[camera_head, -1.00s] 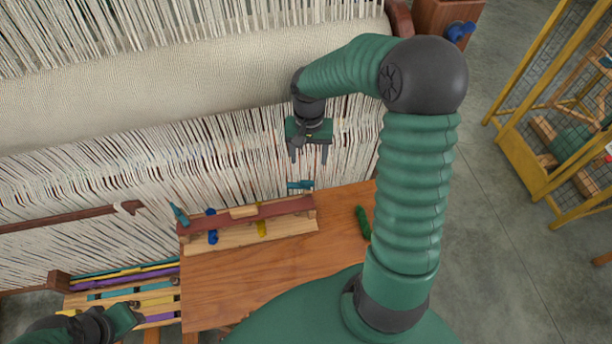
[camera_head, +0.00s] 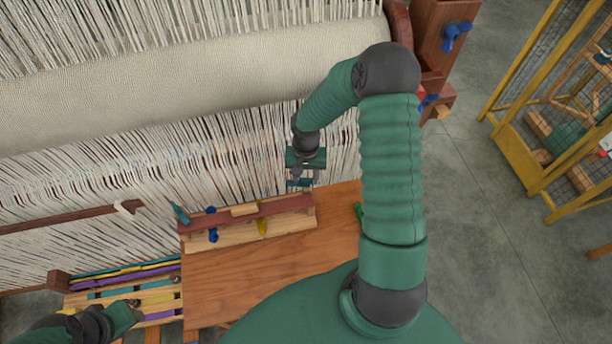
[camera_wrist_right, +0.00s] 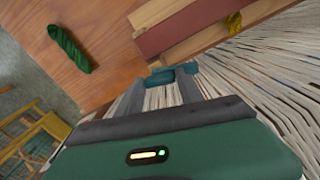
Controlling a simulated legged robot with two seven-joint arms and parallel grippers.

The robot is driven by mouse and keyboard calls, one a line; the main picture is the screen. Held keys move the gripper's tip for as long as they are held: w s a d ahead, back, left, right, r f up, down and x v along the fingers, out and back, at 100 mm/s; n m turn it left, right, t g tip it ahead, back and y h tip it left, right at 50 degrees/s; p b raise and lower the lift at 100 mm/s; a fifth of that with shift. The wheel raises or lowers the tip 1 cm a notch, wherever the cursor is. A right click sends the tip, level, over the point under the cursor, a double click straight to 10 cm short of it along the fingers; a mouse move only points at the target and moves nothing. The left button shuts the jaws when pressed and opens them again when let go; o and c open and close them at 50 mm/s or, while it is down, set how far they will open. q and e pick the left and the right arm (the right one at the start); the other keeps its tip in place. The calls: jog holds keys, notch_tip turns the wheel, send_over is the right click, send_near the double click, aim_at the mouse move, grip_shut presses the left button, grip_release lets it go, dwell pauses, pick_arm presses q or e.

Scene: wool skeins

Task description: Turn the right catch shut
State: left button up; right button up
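The right catch (camera_head: 297,183), a small teal piece, sits at the right end of the wooden rack with the red-brown bar (camera_head: 280,208). It also shows in the right wrist view (camera_wrist_right: 174,74), lying between and just beyond my fingers. The left catch (camera_head: 180,213), also teal, stands angled at the rack's left end. My right gripper (camera_head: 304,178) is open, pointing down at the right catch; its fingertips are close to it, and I cannot tell if they touch. My left gripper (camera_head: 134,317) is at the lower left, its fingers barely visible.
A blue skein (camera_head: 213,235) and a yellow skein (camera_head: 262,226) hang in the rack. A green skein (camera_wrist_right: 70,48) lies on the wooden table (camera_head: 250,285). Loom threads (camera_head: 240,150) hang close behind the rack. A yellow-framed cage (camera_head: 520,160) stands at right.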

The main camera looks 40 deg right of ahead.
grip_shut()
jog(key=shift+n, duration=0.3)
jog(key=n+p, duration=0.1)
jog(key=n, duration=0.1)
jog(key=shift+r+n, duration=0.15)
jog(key=shift+n, duration=0.15)
jog(key=n+p, duration=0.2)
jog(key=n, duration=0.2)
jog(key=shift+n, duration=0.3)
jog(key=n+p, duration=0.1)
jog(key=n, duration=0.2)
jog(key=shift+w+n, duration=0.1)
jog(key=shift+n, duration=0.2)
jog(key=shift+d+n+p, duration=0.1)
jog(key=shift+n+p, duration=0.45)
jog(key=shift+n, duration=1.35)
